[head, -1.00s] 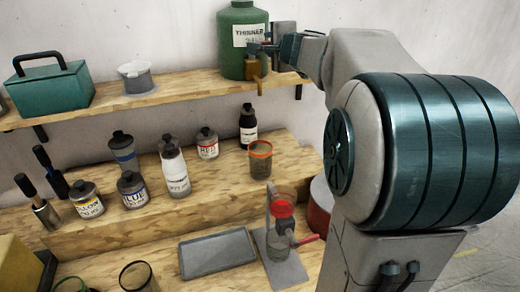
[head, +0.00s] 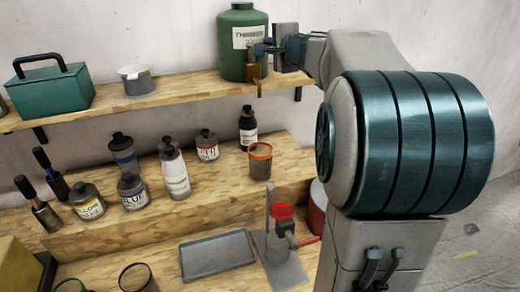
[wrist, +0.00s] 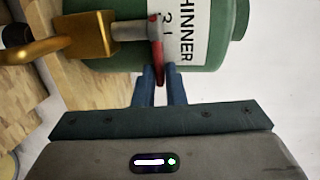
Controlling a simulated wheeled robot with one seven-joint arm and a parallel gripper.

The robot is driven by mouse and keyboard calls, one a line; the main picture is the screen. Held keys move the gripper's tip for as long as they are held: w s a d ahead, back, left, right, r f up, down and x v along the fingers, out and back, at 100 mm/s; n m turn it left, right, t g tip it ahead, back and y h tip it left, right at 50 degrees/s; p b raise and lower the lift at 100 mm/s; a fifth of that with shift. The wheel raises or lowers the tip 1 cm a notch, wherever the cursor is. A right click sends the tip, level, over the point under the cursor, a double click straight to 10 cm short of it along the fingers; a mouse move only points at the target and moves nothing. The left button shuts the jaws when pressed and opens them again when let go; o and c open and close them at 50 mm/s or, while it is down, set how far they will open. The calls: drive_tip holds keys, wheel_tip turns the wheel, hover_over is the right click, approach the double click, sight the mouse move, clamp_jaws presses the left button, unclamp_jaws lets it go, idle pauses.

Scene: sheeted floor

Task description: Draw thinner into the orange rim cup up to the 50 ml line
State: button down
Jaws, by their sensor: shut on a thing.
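The green thinner jug (head: 240,58) stands on the upper shelf, its label partly hidden behind my gripper. A brass tap (head: 253,72) sticks out of its front over the shelf edge; it also shows in the wrist view (wrist: 92,35), with a red lever (wrist: 157,50). My gripper (wrist: 161,75) is shut on the red lever, its blue fingers on either side of it. The orange rim cup (head: 260,164) stands upright on the raised ledge, below the spout in the head view. Its fill level and 50 ml line are too small to tell.
Several paint bottles (head: 131,190) stand left of the cup. A grey cup (head: 137,82) and a green box (head: 52,92) share the shelf.

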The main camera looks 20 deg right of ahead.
drive_tip(key=shift+w+d+y, duration=0.1)
drive_tip(key=shift+y, duration=0.2)
drive_tip(key=shift+w+n+y+b, duration=0.1)
drive_tip(key=shift+n+y+b, duration=0.2)
drive_tip(key=shift+n+y, duration=0.25)
drive_tip(key=shift+r+n+y, duration=0.1)
drive_tip(key=shift+n+y, duration=0.25)
drive_tip(key=shift+y, duration=0.1)
